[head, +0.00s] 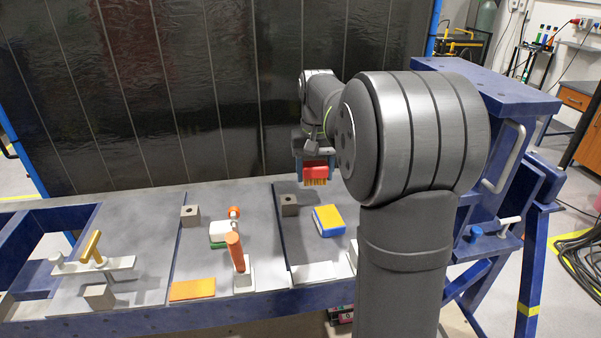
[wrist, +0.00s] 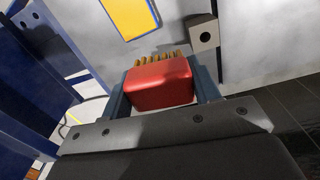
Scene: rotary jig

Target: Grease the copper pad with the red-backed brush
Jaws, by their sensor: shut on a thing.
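The red-backed brush (head: 317,170) is held in the air above the right part of the bench, its tan bristles pointing down in the head view. My gripper (head: 316,165) is shut on it. In the wrist view the red back (wrist: 160,83) sits between the two blue-grey fingers of my gripper (wrist: 164,88), with bristle tips showing beyond it. A flat orange-copper pad (head: 193,289) lies at the bench's front edge, left of my gripper and well apart from the brush. The wrist view does not show this pad.
A yellow-topped blue block (head: 329,221) and a grey holed block (head: 289,205) are below the brush. An orange-handled upright clamp (head: 236,252) stands right of the pad. A white-green block (head: 221,232) lies behind. A yellow-handled fixture (head: 92,247) is at left.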

